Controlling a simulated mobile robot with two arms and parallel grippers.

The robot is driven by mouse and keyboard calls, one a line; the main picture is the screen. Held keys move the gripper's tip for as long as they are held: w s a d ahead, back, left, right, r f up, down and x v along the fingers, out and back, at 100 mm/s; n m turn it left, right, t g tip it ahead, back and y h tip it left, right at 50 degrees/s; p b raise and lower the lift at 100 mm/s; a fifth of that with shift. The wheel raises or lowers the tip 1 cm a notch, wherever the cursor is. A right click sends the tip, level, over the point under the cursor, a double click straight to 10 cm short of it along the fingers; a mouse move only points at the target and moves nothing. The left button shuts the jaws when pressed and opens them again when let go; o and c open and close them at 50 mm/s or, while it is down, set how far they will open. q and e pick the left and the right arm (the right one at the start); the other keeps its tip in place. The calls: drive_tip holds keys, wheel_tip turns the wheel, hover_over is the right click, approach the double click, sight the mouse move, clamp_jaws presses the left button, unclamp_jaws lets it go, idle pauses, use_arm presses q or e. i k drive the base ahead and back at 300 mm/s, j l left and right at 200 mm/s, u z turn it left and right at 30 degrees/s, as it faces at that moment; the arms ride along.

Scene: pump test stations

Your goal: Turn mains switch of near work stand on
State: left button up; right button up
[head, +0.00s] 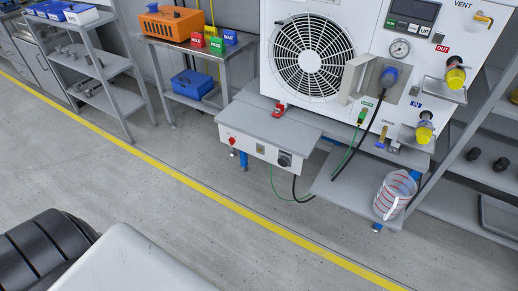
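The near work stand (262,124) is a grey bench below a large white unit with a round fan grille (312,58). Its front panel (258,150) is light grey. A small red switch or knob (232,140) sits at the panel's left, and a round black fitting (284,159) at its right. The red one may be the mains switch; its on or off position is too small to read. Neither of my grippers is in view.
A yellow floor line (200,188) runs in front of the stand, with clear floor around it. Black and green cables hang beside the panel's right end. A striped jug (394,194) stands on a low shelf. A side table holds an orange case (172,23).

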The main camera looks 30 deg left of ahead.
sight(231, 140)
drive_tip(key=u, duration=1.25)
